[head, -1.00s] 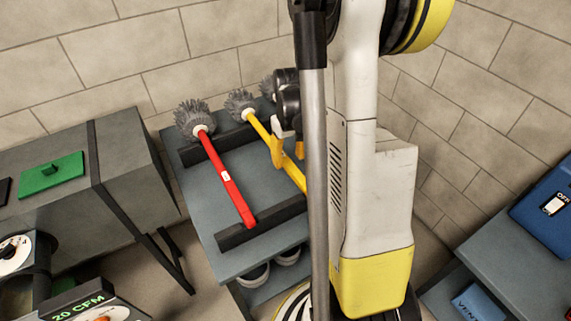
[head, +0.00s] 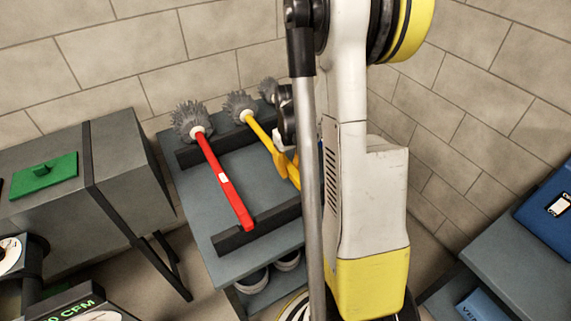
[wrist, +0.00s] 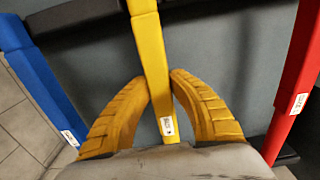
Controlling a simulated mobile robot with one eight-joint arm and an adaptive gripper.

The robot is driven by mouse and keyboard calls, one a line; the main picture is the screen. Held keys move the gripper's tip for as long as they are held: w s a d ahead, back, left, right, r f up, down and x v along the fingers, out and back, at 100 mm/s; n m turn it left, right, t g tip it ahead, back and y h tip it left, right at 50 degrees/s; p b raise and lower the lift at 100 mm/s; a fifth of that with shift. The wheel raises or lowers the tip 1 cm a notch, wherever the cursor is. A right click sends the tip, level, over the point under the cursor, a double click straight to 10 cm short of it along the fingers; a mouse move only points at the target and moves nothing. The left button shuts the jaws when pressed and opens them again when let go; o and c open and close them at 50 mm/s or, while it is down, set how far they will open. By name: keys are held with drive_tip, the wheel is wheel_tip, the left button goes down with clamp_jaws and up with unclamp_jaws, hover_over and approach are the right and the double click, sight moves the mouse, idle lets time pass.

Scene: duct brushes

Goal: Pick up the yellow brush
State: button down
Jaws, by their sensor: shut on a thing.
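The yellow brush (head: 261,132) has a grey bristle head and a white collar. It lies over the dark rear support bar on a grey table (head: 212,206), beside the red brush (head: 222,178). My gripper (head: 287,165) is at its handle, partly hidden behind my arm. In the wrist view, the yellow handle (wrist: 150,62) runs between the two yellow fingers of my gripper (wrist: 160,82), which are closed on it from both sides. The far end of the handle is hidden behind my arm in the head view. I cannot tell any lift off the supports.
In the wrist view, a blue brush handle (wrist: 38,85) lies left and the red handle (wrist: 298,85) right of my fingers. A third grey bristle head (head: 268,88) shows behind my arm. A grey duct box (head: 90,185) stands left; a brick wall is close behind.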

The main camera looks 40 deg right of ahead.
drive_tip(key=shift+r, duration=0.1)
wheel_tip(320, 180, up, 5)
drive_tip(key=p, duration=0.2)
drive_tip(key=shift+f+p, duration=0.2)
drive_tip(key=shift+p, duration=0.1)
drive_tip(key=s+a+r+p, duration=0.1)
drive_tip(key=s+r, duration=0.1)
drive_tip(key=s, duration=0.1)
drive_tip(key=s+a+r+p, duration=0.1)
drive_tip(key=s+r, duration=0.1)
drive_tip(key=s, duration=0.2)
drive_tip(key=s+a+r+p, duration=0.1)
drive_tip(key=s+r, duration=0.1)
drive_tip(key=s, duration=0.1)
drive_tip(key=shift+s+a+r+p, duration=0.1)
drive_tip(key=shift+s+a+p, duration=0.2)
drive_tip(key=shift+a+p, duration=0.05)
drive_tip(key=shift+s+a+r+p, duration=0.1)
drive_tip(key=shift+r+p, duration=0.95)
drive_tip(key=shift+r, duration=0.25)
drive_tip(key=shift+s+r+p, duration=0.1)
drive_tip(key=shift+r+p, duration=0.9)
drive_tip(key=shift+r, duration=0.25)
